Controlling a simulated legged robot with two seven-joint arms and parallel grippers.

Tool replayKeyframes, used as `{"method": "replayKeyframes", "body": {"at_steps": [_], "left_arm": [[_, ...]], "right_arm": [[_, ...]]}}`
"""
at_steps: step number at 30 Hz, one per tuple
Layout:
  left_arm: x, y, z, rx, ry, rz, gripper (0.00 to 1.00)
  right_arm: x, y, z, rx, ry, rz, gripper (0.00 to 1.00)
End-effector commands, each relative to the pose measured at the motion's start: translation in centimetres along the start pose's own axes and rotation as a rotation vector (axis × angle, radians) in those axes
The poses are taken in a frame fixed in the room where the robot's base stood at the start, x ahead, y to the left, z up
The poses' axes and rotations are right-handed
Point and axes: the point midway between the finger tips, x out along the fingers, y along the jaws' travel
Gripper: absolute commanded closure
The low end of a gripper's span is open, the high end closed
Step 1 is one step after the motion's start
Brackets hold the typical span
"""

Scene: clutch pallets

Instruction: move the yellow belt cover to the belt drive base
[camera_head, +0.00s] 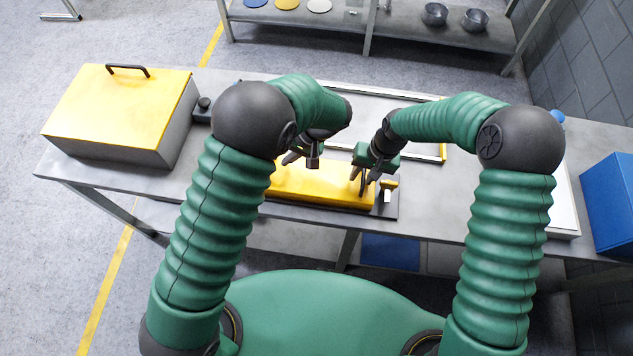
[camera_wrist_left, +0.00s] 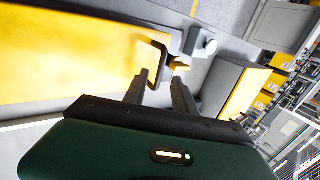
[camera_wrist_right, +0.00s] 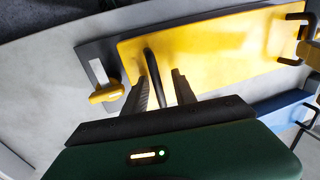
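The yellow belt cover (camera_head: 325,186) is a long yellow slab in the middle of the table, on a dark flat plate (camera_head: 390,207) that I take for the belt drive base. It has a black handle at each end. My right gripper (camera_head: 366,182) is open at the cover's right end; in the right wrist view its fingers (camera_wrist_right: 160,85) stand either side of the black handle (camera_wrist_right: 154,75). My left gripper (camera_head: 298,158) is at the left end; in the left wrist view its open fingers (camera_wrist_left: 158,80) point at the other handle (camera_wrist_left: 158,55). Contact with either handle is unclear.
A large grey box with a yellow lid (camera_head: 120,100) stands at the table's left end. A small yellow lever (camera_wrist_right: 106,94) sits on the plate beside the cover. A blue bin (camera_head: 612,200) stands at the right. A shelf (camera_head: 400,25) is behind the table.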

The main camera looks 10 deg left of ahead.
Motion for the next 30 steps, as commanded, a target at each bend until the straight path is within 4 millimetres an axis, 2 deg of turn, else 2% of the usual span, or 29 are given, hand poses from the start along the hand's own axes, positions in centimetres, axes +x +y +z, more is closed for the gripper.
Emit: {"method": "replayKeyframes", "body": {"at_steps": [1,3,6,11,14,24,30], "left_arm": [[-1.5,0.0,-0.1,0.0,0.006,0.002,0.68],[-3.0,0.1,-0.1,-0.001,0.005,0.003,0.68],[-4.7,0.1,-0.2,0.0,0.004,0.003,0.68],[-5.8,0.1,-0.2,0.0,0.002,0.002,0.68],[-5.8,0.1,-0.1,0.0,0.002,0.002,0.68],[-5.8,0.0,-0.1,0.0,0.002,0.002,0.68],[-5.7,0.1,-0.2,0.0,0.001,0.001,0.68]], "right_arm": [[0.0,0.0,0.0,0.0,0.0,0.0,0.67],[0.0,0.0,0.0,0.0,0.0,0.0,0.67],[0.0,0.0,0.0,0.0,0.0,0.0,0.67],[-0.4,0.0,-0.1,0.001,0.001,0.0,0.67],[-1.8,0.1,-0.2,0.002,0.003,0.0,0.67],[-10.1,0.1,-0.2,0.0,0.005,0.0,0.67],[-11.9,0.1,-0.1,0.0,0.0,-0.001,0.67]]}}
